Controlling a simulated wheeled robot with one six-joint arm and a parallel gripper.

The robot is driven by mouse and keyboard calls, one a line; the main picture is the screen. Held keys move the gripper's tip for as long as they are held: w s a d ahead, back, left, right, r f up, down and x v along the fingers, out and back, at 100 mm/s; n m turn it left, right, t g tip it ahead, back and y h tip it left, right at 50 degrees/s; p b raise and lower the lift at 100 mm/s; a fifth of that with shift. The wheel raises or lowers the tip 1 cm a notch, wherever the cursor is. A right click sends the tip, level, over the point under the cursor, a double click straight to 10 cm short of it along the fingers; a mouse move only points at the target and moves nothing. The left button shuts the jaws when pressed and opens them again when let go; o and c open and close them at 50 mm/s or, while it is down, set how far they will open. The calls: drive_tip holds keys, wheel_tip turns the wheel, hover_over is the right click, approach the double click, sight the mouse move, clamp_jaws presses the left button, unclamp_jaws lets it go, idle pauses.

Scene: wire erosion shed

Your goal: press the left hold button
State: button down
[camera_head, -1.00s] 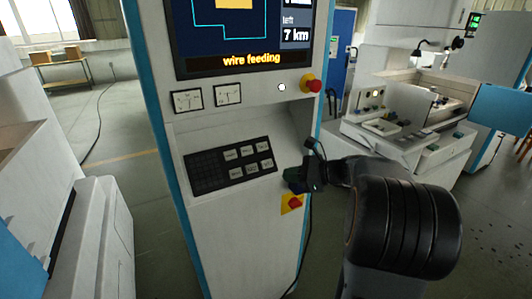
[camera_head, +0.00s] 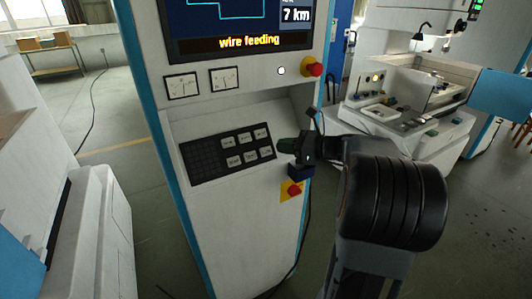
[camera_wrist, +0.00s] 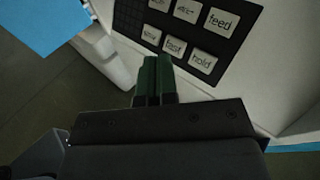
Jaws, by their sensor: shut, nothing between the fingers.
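The hold button (camera_head: 265,152) is the light key at the lower right of the black keypad (camera_head: 203,160) on the machine's sloping panel. In the wrist view the hold button (camera_wrist: 202,60) is legible, with the fast key (camera_wrist: 174,47) to its left and the feed key (camera_wrist: 220,21) above. My gripper (camera_head: 283,145) is shut and empty, its green fingertips just right of the keypad in the head view. In the wrist view the fingertips (camera_wrist: 157,60) appear below the fast key, left of hold. I cannot tell whether they touch the panel.
A red knob on a yellow plate (camera_head: 292,190) sits just below my gripper. Another red knob (camera_head: 312,68) and a white round button (camera_head: 281,71) are above, under the screen (camera_head: 240,28) reading "wire feeding". Open floor (camera_head: 115,120) lies to the left.

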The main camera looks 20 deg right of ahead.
sight(271, 149)
drive_tip(key=shift+w+a+f+b, duration=0.15)
drive_tip(key=shift+w+f+b, duration=0.2)
drive_tip(key=shift+w+f, duration=0.6)
drive_tip(key=shift+w+a+f+b, duration=0.1)
drive_tip(key=shift+w+f+b, duration=0.4)
drive_tip(key=shift+w, duration=0.7)
drive_tip(key=shift+w+a+f+b, duration=0.15)
drive_tip(key=shift+w+f+b, duration=0.05)
drive_tip(key=shift+w+f, duration=0.8)
drive_tip(key=shift+w, duration=0.25)
drive_tip(key=shift+w+f, duration=0.15)
drive_tip(key=shift+w, duration=0.05)
drive_tip(key=shift+w+f, duration=0.2)
drive_tip(key=shift+w, duration=0.1)
idle(0.5)
drive_tip(key=shift+s+r, duration=0.1)
drive_tip(key=shift+s, duration=0.05)
drive_tip(key=shift+s+r+p, duration=0.35)
drive_tip(key=shift+s+p, duration=0.05)
drive_tip(key=shift+s, duration=0.15)
idle(0.4)
